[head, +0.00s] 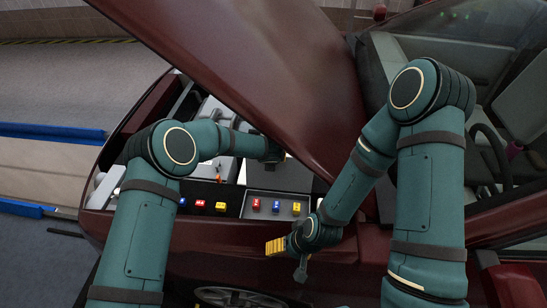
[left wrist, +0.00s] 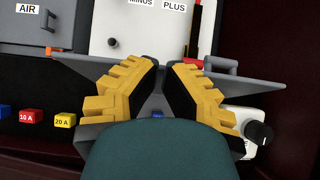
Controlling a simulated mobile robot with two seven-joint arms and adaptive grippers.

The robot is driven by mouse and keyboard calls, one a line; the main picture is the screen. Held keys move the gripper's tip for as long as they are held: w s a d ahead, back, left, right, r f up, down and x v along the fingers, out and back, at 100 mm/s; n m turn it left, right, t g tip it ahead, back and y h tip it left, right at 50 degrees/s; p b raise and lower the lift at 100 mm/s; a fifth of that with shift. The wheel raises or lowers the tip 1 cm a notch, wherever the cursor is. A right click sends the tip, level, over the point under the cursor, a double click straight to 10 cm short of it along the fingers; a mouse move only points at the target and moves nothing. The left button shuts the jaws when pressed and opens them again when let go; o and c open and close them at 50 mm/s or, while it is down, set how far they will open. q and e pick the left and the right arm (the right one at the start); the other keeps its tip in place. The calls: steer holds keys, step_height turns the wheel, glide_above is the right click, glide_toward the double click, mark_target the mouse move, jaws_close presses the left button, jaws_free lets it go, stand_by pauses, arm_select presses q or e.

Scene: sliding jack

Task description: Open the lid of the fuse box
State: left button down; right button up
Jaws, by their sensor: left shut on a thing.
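The fuse box (head: 247,212) sits at the front of the engine bay in the head view, with a red, a blue and a yellow fuse visible inside. Its grey lid (head: 288,178) is raised behind the fuses. In the left wrist view the lid (left wrist: 232,82) is a grey plate running across behind my fingers. My left gripper (left wrist: 165,68) is shut on the lid, its yellow fingers on either side of a narrow gap. My right gripper (head: 276,246) is in front of the fuse box, near the car's front edge; its finger gap cannot be made out.
Loose-looking red (head: 200,203) and yellow (head: 221,206) fuses sit left of the box. The raised dark red hood (head: 270,70) slants over the bay. A white battery marked MINUS and PLUS (left wrist: 135,35) is behind the lid. A white cap (left wrist: 245,130) is at its right.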

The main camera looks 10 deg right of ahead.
arm_select(q)
steer(key=shift+w+a+f, duration=0.1)
steer(key=shift+w+f, duration=0.15)
steer(key=shift+f, duration=0.15)
arm_select(e)
steer(key=shift+r, duration=0.1)
arm_select(q)
steer(key=shift+w+r, duration=0.15)
steer(key=shift+s+r, duration=0.25)
steer(key=shift+r, duration=0.45)
arm_select(e)
steer(key=shift+w+d, duration=0.1)
steer(key=shift+w, duration=0.3)
arm_select(q)
steer(key=d+v, duration=0.1)
steer(key=v, duration=0.5)
steer(key=shift+s+a, duration=0.3)
steer(key=shift+a, duration=0.1)
steer(key=shift+s, duration=0.15)
arm_select(e)
steer(key=shift+s, duration=0.1)
